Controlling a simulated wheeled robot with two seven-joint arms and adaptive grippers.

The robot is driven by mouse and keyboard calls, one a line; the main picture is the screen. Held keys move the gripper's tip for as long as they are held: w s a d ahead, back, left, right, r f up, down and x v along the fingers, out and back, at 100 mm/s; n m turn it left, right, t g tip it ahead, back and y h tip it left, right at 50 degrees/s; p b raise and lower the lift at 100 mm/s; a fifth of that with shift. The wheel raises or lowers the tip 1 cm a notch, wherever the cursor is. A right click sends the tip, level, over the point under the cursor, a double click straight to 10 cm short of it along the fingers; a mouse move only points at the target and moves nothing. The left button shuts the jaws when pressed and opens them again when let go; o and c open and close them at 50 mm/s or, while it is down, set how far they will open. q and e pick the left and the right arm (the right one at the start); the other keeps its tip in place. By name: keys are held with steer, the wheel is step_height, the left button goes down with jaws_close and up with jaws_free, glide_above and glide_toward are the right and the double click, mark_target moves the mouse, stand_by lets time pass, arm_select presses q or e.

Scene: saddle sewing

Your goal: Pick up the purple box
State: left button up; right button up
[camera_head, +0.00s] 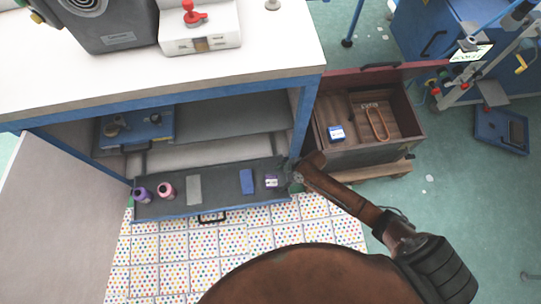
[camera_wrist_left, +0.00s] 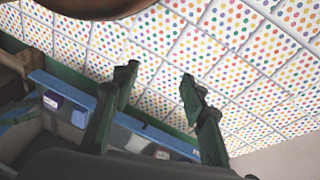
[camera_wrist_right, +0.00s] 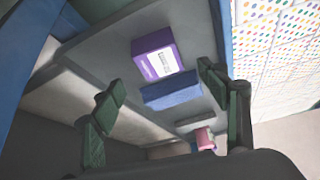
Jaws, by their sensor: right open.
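The purple box (camera_head: 271,181) with a white label lies at the right end of the pulled-out grey drawer (camera_head: 220,206). In the right wrist view the purple box (camera_wrist_right: 157,55) lies beside a blue box (camera_wrist_right: 172,92). My right gripper (camera_head: 295,177) is at the drawer's right end, close to the purple box. Its fingers (camera_wrist_right: 160,79) are open and apart with nothing between them; the purple box shows beyond them. My left gripper (camera_wrist_left: 158,75) is open and empty, seen only in its own wrist view, with the purple box (camera_wrist_left: 52,101) at the left there.
The drawer also holds a grey box (camera_head: 194,190), a pink spool (camera_head: 166,190) and a purple spool (camera_head: 142,195). A cabinet frame and white top (camera_head: 120,75) stand above it. An open wooden chest (camera_head: 365,155) stands to the right. Dotted floor tiles (camera_head: 235,240) lie in front.

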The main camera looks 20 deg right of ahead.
mark_target(272, 182)
steer(key=shift+b+x, duration=0.35)
steer(key=shift+x, duration=0.5)
steer(key=b+x, duration=0.3)
steer(key=x, duration=0.1)
steer(key=shift+s+d+f, duration=0.15)
steer(key=shift+s+f, duration=0.1)
steer(key=shift+w+a+f, duration=0.2)
steer(key=shift+w, duration=0.05)
arm_select(q)
steer(key=w+d+f+t+h, duration=0.1)
steer(key=w+d+f+t, duration=0.2)
steer(key=w+f, duration=0.2)
step_height(272, 182, down, 2)
steer(key=shift+w+d, duration=0.2)
steer(key=shift+d, duration=0.1)
arm_select(e)
steer(key=shift+c, duration=0.6)
steer(key=c, duration=1.3)
